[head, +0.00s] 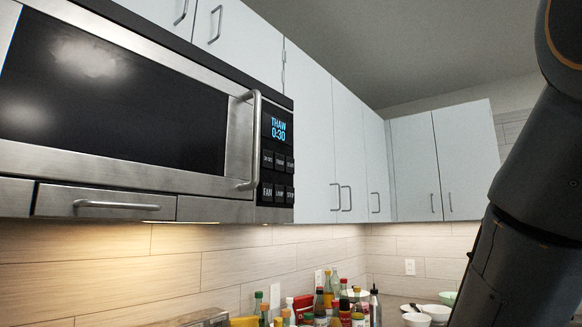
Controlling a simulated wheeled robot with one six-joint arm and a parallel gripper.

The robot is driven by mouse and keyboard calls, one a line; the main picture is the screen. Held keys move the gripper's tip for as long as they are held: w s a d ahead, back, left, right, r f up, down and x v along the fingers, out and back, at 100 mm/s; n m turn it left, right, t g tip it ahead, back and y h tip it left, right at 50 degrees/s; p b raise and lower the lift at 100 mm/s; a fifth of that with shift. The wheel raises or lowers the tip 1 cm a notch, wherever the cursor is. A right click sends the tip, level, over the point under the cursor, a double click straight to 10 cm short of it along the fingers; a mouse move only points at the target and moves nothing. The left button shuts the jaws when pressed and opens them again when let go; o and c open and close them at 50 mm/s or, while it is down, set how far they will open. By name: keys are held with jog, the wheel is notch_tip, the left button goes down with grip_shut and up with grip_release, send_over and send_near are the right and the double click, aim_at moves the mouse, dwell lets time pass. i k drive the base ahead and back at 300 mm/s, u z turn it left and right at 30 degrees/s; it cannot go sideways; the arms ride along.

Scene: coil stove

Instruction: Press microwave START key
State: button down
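The microwave (150,110) hangs under the wall cabinets at the left of the head view, with its dark glass door shut. Its black control panel (267,144) lies right of the steel door handle (254,140). The blue display (279,128) reads THAW 0:30. Two rows of small keys sit below it. The upper right key appears to be START (290,164), though its lettering is small. The lower row reads FAN, LAMP and STOP (290,194). My gripper is out of the picture; only dark links of my arm show at the right.
White cabinets (310,130) with bar handles run right of the microwave and around the corner. Several bottles (345,305) stand on the counter below, with white bowls (417,319) to their right. The space between the panel and my arm looks clear.

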aim_at(289, 162)
jog(key=z, duration=1.25)
jog(key=i, duration=0.35)
jog(key=u, duration=1.25)
